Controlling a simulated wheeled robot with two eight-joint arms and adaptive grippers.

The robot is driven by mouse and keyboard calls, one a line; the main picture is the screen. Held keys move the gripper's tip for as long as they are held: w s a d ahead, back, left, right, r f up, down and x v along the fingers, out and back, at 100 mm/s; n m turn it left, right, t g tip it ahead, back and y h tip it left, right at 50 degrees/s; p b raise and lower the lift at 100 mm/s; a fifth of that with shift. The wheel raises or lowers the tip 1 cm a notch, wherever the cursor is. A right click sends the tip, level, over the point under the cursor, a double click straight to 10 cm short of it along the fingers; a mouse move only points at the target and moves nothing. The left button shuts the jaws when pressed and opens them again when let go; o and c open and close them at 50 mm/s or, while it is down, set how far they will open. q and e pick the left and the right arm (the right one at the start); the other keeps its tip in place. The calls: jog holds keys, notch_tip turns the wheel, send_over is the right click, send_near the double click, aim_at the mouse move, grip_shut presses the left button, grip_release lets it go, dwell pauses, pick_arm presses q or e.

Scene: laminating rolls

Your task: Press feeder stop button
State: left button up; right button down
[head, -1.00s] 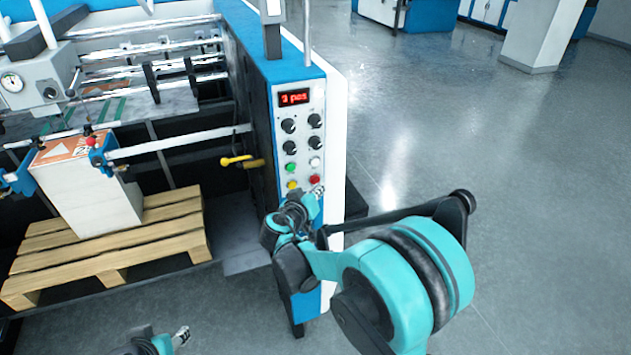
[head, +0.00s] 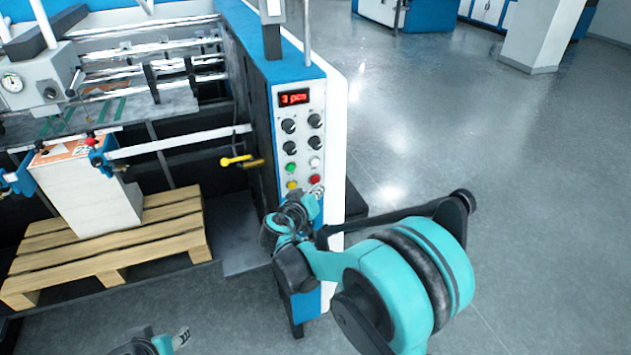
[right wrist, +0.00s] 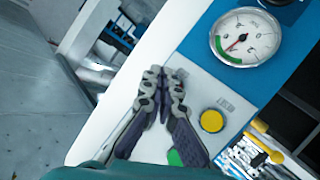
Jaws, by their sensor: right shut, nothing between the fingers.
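The control panel (head: 302,137) on the machine's end carries a red button (head: 314,179), a yellow button (head: 292,184), a green button (head: 291,167) and a white button (head: 315,162). Their labels are too small to read. My right gripper (head: 318,190) is shut and empty, just below the red button; contact cannot be told. In the right wrist view, its closed fingers (right wrist: 163,76) cover part of the panel. The yellow button (right wrist: 212,120) and part of the green button (right wrist: 174,157) show there; the red one is hidden. My left gripper (head: 182,337) shows small at the bottom edge, its jaws unclear.
Several black knobs (head: 289,126) and a red-lit display (head: 295,98) sit above the buttons. A yellow lever (head: 236,161) sticks out left of the panel. A pallet (head: 110,250) with a white stack (head: 88,195) stands left. The floor at right is clear. A gauge (right wrist: 245,37) shows in the wrist view.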

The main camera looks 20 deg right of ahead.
jog(key=shift+w, duration=0.15)
jog(key=shift+w, duration=0.7)
dwell(0.7)
jog(key=shift+s, duration=0.1)
jog(key=shift+s+b, duration=0.3)
jog(key=shift+s, duration=0.45)
jog(key=s, duration=0.5)
jog(key=shift+d, duration=0.1)
dwell(0.3)
dwell(0.5)
